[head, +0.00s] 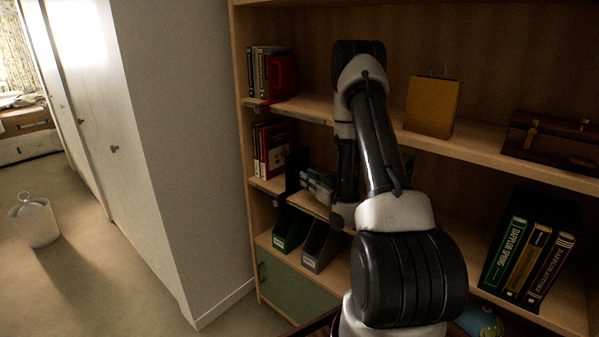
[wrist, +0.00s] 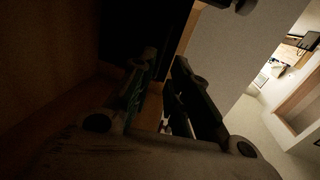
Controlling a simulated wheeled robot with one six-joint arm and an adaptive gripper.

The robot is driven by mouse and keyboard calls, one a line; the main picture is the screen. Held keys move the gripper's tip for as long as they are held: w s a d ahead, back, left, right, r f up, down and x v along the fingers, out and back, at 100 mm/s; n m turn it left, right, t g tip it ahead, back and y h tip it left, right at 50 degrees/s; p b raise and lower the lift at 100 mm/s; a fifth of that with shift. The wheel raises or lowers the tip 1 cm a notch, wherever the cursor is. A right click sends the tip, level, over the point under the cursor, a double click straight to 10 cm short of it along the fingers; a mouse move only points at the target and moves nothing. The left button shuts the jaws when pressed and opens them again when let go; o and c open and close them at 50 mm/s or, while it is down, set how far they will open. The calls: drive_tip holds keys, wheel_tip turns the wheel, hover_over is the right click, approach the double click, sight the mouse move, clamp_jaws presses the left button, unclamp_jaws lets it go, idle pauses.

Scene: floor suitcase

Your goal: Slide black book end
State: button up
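A dark upright panel that looks like the black book end (head: 294,165) stands on the middle shelf, just right of the red and dark books (head: 270,148). My gripper (head: 312,184) is at that shelf, right beside the panel, reaching in from the right. In the wrist view, the two fingers of my gripper (wrist: 165,75) stand apart with a visible gap between them. A large black surface (wrist: 150,25) lies just beyond the fingertips, probably the same book end. It is too dark to tell whether a finger touches it. Nothing is visibly held.
Upper shelf: books and a red object (head: 282,76) at left, a yellow bag (head: 431,105) right of my arm. Below stand a green file holder (head: 289,229) and a grey one (head: 319,246). Leaning books (head: 527,262) are at lower right. A wall (head: 185,130) borders the bookcase's left side.

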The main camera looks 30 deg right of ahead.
sight(296, 179)
drive_tip(key=w, duration=0.5)
drive_tip(key=w+a, duration=0.1)
drive_tip(key=w, duration=0.1)
drive_tip(key=shift+w, duration=0.3)
drive_tip(key=shift+c, duration=0.2)
clamp_jaws()
